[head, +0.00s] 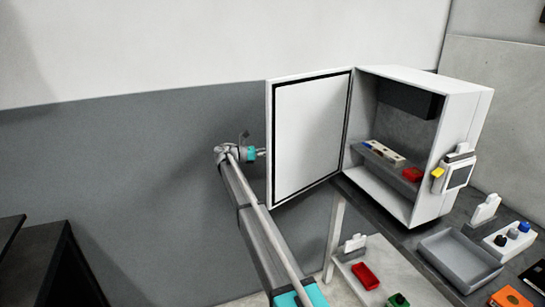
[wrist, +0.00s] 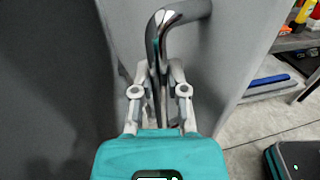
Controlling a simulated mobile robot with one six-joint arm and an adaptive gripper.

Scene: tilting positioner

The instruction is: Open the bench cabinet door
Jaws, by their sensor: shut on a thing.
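The white bench cabinet (head: 462,115) stands on the bench at the right in the head view. Its door (head: 312,135) stands wide open, swung out to the left, with the inner face and dark seal showing. In the wrist view, my gripper (wrist: 159,78) is shut on the shiny curved door handle (wrist: 184,14), on the door's outer face (wrist: 235,45). In the head view, my gripper is mostly hidden behind the door's left edge.
Inside the cabinet, a shelf holds a pale block (head: 384,153) and a red part (head: 412,174). A grey tray (head: 458,258) lies on the bench (head: 405,236). A dark unit (head: 48,262) stands at lower left. A grey wall (head: 110,165) is behind my arm.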

